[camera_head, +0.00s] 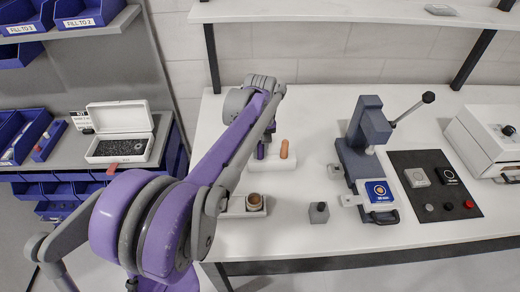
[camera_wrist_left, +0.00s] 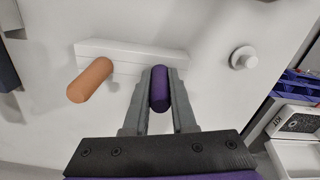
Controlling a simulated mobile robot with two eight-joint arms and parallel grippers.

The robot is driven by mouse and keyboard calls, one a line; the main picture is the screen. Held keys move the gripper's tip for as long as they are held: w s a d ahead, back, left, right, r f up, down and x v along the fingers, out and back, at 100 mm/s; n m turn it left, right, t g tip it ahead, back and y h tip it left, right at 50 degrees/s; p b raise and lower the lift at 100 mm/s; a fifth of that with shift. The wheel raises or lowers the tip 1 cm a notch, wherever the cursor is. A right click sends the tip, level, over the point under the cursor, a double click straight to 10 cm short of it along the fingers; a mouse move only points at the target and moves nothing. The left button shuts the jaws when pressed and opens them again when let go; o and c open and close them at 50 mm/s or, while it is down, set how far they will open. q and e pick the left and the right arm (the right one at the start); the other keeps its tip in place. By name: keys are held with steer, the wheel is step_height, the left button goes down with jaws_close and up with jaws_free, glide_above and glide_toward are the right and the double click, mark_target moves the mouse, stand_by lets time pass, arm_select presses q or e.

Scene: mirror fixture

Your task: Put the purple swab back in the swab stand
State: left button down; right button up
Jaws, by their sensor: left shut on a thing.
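The purple swab (camera_wrist_left: 160,88) is a short, thick, dark purple cylinder between the two fingers of my left gripper (camera_wrist_left: 159,100), which is shut on it. In the head view the left gripper (camera_head: 265,143) is over the left part of the white swab stand (camera_head: 286,165), and the purple swab (camera_head: 260,151) shows below it. The stand also shows in the wrist view (camera_wrist_left: 110,50), behind the purple swab. An orange swab (camera_head: 284,149) stands upright in the stand, right of the purple one. I cannot tell whether the purple swab's lower end is inside the stand. My right gripper is not in view.
A brown-topped cup (camera_head: 255,202) sits on a white base in front of the stand, partly behind my arm. A small grey block (camera_head: 319,212) and a grey lever press (camera_head: 365,150) stand to the right. A black panel (camera_head: 434,185) lies farther right. Bench between stand and press is clear.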

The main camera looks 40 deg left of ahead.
arm_select(q)
steer(key=c, duration=0.7)
jaws_free()
steer(key=shift+o, duration=0.2)
step_height(320, 180, up, 11)
steer(key=shift+f+p, duration=0.1)
steer(key=shift+p, duration=0.25)
